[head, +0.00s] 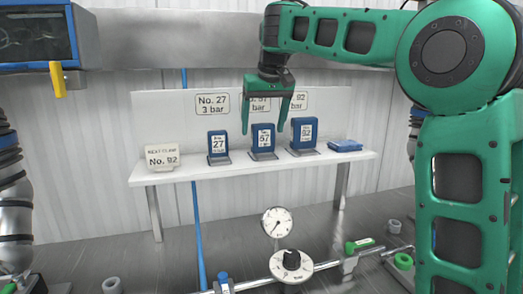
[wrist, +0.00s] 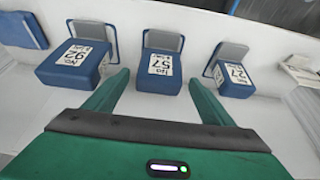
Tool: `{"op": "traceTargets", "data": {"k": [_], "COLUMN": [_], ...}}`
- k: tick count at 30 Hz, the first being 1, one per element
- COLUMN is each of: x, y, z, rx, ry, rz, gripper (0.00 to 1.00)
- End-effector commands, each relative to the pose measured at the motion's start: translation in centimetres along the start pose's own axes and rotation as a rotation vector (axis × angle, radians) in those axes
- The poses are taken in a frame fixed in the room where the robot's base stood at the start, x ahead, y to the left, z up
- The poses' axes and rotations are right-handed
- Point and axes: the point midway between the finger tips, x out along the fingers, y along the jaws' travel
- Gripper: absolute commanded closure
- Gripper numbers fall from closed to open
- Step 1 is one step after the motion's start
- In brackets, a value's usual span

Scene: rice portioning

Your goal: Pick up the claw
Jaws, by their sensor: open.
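Three blue blocks with white number labels stand in grey holders on the white shelf (head: 270,165): No. 27 (head: 218,144), No. 57 (head: 263,138) and No. 92 (head: 304,134). I cannot tell for sure which thing is the claw. A cream card (head: 162,157) at the shelf's left end reads "No. 92" under a small line. My green gripper (head: 263,130) is open and empty, its fingers pointing down in front of the No. 57 block. In the wrist view my gripper (wrist: 158,80) has No. 57 (wrist: 160,70) ahead between its fingertips, No. 92 (wrist: 75,62) left and No. 27 (wrist: 232,78) right.
A flat blue piece (head: 345,146) lies at the shelf's right end. Signs hang behind the blocks, partly hidden by my gripper. Below are a round gauge (head: 277,222), a black knob (head: 291,262), a pipe and a green-handled valve (head: 358,245). A blue-framed box (head: 38,38) hangs upper left.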

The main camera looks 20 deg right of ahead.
Motion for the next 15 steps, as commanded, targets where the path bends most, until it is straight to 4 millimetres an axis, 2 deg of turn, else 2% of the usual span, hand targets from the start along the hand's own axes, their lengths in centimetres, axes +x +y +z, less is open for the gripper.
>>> {"op": "traceTargets", "data": {"k": [5, 12, 15], "x": [1.0, 4.4, 5.2], "y": [0.1, 0.2, 0.1], "z": [0.0, 0.1, 0.1], "rx": [0.000, 0.000, -0.001], "ry": [-0.001, -0.003, 0.000], "rz": [0.000, 0.000, -0.001], "gripper": [0.23, 0.23, 0.23]}}
